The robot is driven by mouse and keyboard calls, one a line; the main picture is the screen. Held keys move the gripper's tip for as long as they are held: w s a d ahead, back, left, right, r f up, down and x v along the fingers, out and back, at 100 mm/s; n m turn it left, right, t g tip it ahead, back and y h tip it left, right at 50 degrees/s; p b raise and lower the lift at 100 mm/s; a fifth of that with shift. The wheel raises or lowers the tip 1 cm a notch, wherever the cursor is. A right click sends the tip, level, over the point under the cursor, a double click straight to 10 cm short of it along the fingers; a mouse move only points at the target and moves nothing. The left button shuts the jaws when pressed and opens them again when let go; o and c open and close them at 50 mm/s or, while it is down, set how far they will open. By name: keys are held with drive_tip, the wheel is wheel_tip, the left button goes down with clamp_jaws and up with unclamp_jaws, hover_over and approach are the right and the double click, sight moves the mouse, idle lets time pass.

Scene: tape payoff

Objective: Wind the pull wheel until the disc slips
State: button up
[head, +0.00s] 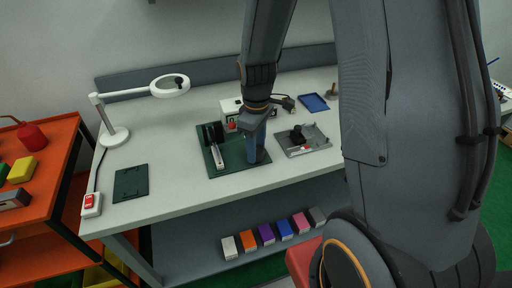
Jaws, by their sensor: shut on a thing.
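A dark green base plate (231,170) lies on the grey workbench. At its left stands a black upright part (209,133), apparently the disc end of the tape payoff, with a pale bar (220,157) in front of it. My gripper (257,158) points down over the right part of the plate, to the right of the bar and apart from it. Its jaws are shut low down, at the place of the pull wheel. The gripper hides the wheel, so its shape and turn cannot be made out. Whether the disc is turning cannot be told.
Behind is a white box with a red button (231,127). To the right lie a grey tray (291,150) with small parts and a blue tray (314,102). A magnifier lamp (115,136) and dark green mat (131,182) are left. The bench front is clear.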

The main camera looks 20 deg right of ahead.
drive_tip(key=shift+m, duration=0.3)
drive_tip(key=m+p, duration=0.1)
drive_tip(key=m, duration=0.4)
drive_tip(key=shift+m+p, duration=0.35)
drive_tip(key=shift+m, duration=0.05)
drive_tip(key=m+p, duration=0.1)
drive_tip(key=m, duration=0.4)
drive_tip(key=shift+w, duration=0.1)
drive_tip(key=shift+m, duration=0.4)
drive_tip(key=o, duration=1)
drive_tip(key=shift+o, duration=0.2)
drive_tip(key=shift+r+b, duration=1)
drive_tip(key=shift+r, duration=2.95)
